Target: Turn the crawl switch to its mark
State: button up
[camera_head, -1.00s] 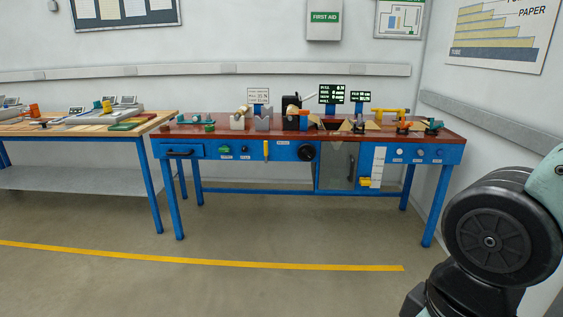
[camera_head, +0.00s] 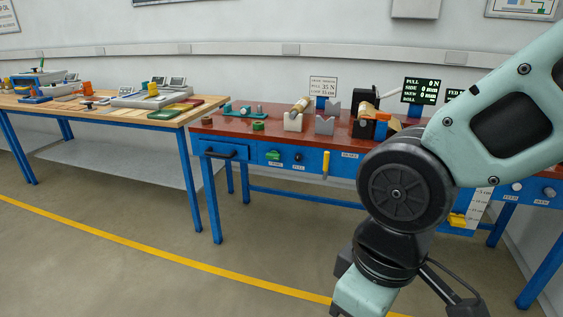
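The blue front panel (camera_head: 340,163) of the red-topped winder bench carries several small controls. A green knob (camera_head: 273,155) and a dark knob (camera_head: 299,157) sit on its left part, each above a small label. My arm crosses in front of the bench and hides the panel's middle right. My gripper is not visible; the arm runs down out of the picture's bottom edge.
The red bench top (camera_head: 262,128) holds winding fixtures and a dark display (camera_head: 421,91). A yellow handle (camera_head: 326,164) hangs on the panel, and a drawer handle (camera_head: 220,153) juts out at left. A wooden-topped bench (camera_head: 105,110) stands left. The floor in front is clear.

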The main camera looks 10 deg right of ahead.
aim_at(273, 155)
jog(key=i+l+u, duration=0.4)
jog(key=i, duration=0.45)
jog(key=i+l+u, duration=0.45)
jog(key=i+l, duration=0.3)
jog(key=i, duration=0.05)
